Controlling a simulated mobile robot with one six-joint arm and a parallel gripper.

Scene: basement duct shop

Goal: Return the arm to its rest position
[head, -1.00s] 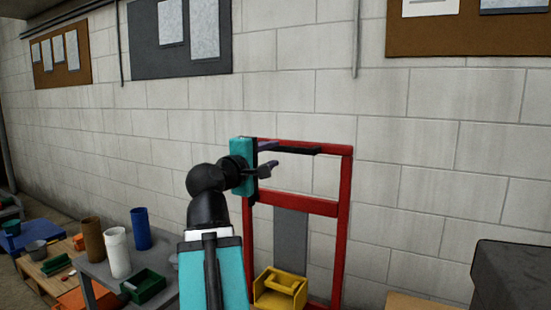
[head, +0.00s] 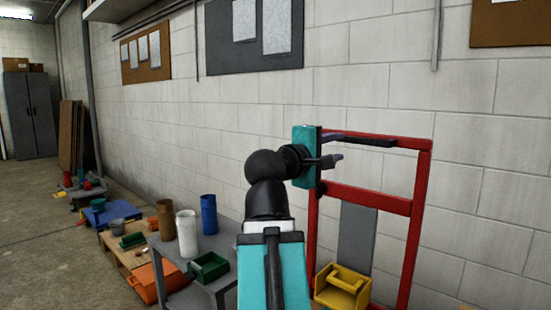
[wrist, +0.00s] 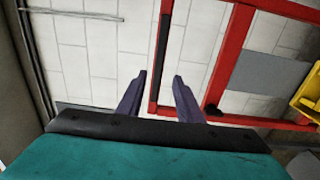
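My arm reaches up in the middle of the head view, with my gripper (head: 338,152) pointing right in front of a red frame (head: 420,215) by the wall. The red frame also shows in the wrist view (wrist: 228,55), beyond and to the right of the fingers. I cannot tell how close the fingers are to the frame, but no contact shows.
A grey table (head: 172,262) at the left holds brown, white and blue cylinders and a green bin (head: 208,267). A yellow bin (head: 342,288) sits low at the red frame. An orange bin (head: 146,283) lies further left. Open floor (head: 35,215) stretches at far left.

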